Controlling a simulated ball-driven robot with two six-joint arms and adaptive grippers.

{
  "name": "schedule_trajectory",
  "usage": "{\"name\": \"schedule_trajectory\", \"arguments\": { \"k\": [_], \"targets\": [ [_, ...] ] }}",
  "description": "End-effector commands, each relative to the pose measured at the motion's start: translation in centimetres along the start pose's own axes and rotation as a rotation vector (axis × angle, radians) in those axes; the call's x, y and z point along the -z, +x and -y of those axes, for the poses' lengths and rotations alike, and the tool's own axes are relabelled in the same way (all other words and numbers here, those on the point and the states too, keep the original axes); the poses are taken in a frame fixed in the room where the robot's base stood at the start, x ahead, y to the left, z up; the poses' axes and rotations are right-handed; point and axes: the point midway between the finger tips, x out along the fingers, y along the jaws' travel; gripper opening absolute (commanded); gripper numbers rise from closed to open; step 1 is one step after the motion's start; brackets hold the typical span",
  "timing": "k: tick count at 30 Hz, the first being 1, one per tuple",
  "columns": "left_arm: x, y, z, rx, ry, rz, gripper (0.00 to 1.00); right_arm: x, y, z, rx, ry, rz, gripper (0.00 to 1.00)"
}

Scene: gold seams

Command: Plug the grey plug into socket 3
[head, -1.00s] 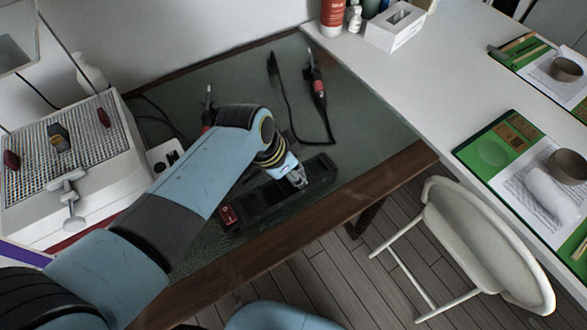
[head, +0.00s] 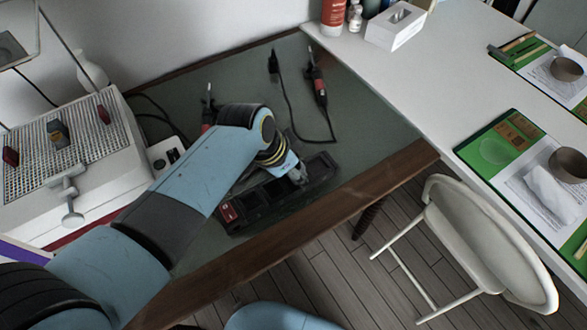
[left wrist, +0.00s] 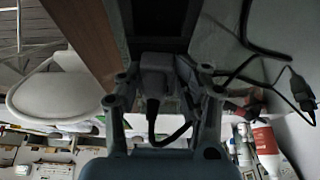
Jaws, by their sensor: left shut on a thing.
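The black socket strip (head: 318,170) lies on the green mat near the table's front wooden edge, with a red switch (head: 228,213) at its left end. My left gripper (head: 298,176) is over the right part of the strip. In the left wrist view its fingers (left wrist: 163,88) are shut on the grey plug (left wrist: 155,72), whose dark cable curls below it. The strip (left wrist: 165,22) fills the top middle there, close to the plug. Whether the plug's pins are in a socket is hidden, and I cannot read socket numbers. My right gripper is not in view.
A red-handled tool (head: 317,88) and a black cable end (head: 274,65) lie behind the strip. A white box with a grid top (head: 75,150) stands left. A white chair (head: 470,235) stands right of the table. The mat's right part is clear.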

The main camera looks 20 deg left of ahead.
Motion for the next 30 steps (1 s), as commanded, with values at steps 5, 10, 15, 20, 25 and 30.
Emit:
{"name": "schedule_trajectory", "arguments": {
  "k": [5, 10, 15, 20, 25, 30],
  "targets": [
    [-1.62, 1.16, -0.87, -0.017, -0.008, 0.026, 0.00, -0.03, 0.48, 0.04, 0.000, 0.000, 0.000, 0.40],
    [-1.68, 1.21, -0.84, -0.017, -0.007, 0.027, 0.00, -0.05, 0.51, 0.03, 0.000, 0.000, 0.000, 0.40],
    [-1.75, 1.22, -0.80, -0.016, -0.005, 0.029, 0.48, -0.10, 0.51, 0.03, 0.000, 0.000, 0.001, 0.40],
    [-1.80, 1.17, -0.76, -0.016, -0.004, 0.031, 0.69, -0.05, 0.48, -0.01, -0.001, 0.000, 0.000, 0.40],
    [-1.73, 1.10, -0.73, -0.016, -0.004, 0.030, 0.77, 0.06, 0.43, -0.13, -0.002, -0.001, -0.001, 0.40],
    [-1.53, 1.02, -0.69, -0.015, -0.004, 0.027, 0.77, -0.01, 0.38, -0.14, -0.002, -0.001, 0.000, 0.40]
  ]
}}
